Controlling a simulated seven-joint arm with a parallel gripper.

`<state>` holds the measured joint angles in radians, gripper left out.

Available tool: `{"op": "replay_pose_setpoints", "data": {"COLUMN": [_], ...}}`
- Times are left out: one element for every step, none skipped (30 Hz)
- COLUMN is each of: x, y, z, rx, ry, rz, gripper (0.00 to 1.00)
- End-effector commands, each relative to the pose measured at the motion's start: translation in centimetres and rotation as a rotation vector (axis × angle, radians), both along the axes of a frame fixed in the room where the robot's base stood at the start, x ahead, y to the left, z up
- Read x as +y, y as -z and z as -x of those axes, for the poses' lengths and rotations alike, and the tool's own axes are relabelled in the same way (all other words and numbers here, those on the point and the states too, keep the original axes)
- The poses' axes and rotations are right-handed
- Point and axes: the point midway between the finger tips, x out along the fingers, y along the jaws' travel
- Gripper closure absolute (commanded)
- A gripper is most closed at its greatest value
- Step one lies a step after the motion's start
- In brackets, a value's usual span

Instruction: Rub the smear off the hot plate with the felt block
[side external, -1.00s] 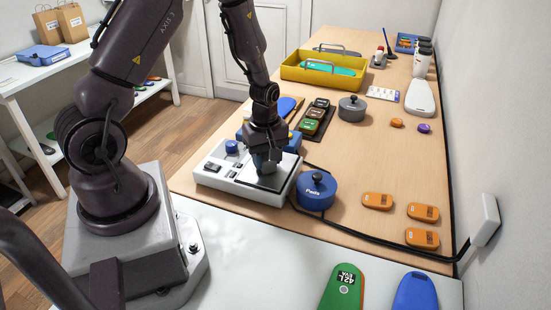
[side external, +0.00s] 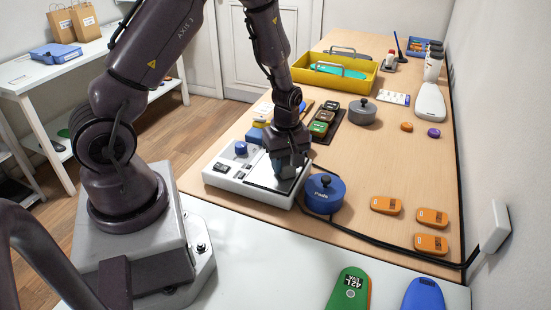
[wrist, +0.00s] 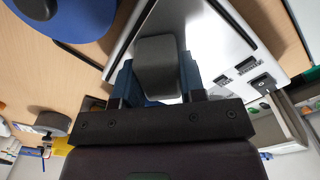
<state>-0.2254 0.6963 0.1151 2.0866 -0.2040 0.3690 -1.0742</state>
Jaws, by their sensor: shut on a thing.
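My gripper (side external: 288,160) is low over the white press unit (side external: 232,178), shut on the grey felt block (wrist: 157,65). In the wrist view the block sits between my two blue fingertips (wrist: 157,82). In the side view the block (side external: 284,169) is small and partly covered by the fingers. The plate looks bright and silvery in the wrist view (wrist: 208,35). No smear can be made out; the block and gripper cover part of the plate.
A blue paste pot (side external: 323,194) stands close to the unit's right side. A black cable (side external: 375,243) runs past it to the wall. Orange pieces (side external: 386,205) lie at right. A dark tray of small blocks (side external: 322,126) and a grey lidded pot (side external: 362,111) stand behind.

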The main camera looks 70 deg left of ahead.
Motion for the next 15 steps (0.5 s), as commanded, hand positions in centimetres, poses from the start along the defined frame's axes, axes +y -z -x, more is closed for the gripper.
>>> {"op": "replay_pose_setpoints", "data": {"x": [-0.4,-0.6,-0.9,-1.1,-1.0,-1.0,-1.0,-0.9,-0.9,-0.9,-0.9,-1.0,-1.0,-1.0,-0.9], "y": [0.0,0.0,0.0,0.0,-0.3,-0.8,-1.7,-2.4,-2.5,-2.8,-3.0,-3.4,-3.7,-3.9,-4.3], "z": [-0.4,-0.6,-0.8,-1.0,-1.0,-1.0,-1.0,-1.0,-0.9,-0.9,-0.9,-0.9,-0.9,-0.9,-0.9], "rx": [-0.001,-0.001,0.0,0.0,-0.001,-0.003,-0.007,-0.007,-0.003,-0.002,-0.002,-0.004,-0.003,-0.002,-0.003], "ry": [0.003,0.003,0.003,0.004,0.001,0.0,0.001,0.0,0.0,0.0,0.0,0.0,0.001,0.001,0.0], "rz": [0.0,0.0,0.0,0.001,0.0,-0.001,-0.001,-0.001,-0.001,0.0,0.0,0.0,0.0,0.0,0.0], "gripper": [0.85,0.85,0.85,0.85,0.85,0.85,0.85,0.85,0.85,0.85,0.85,0.85,0.85,0.85,0.85]}}
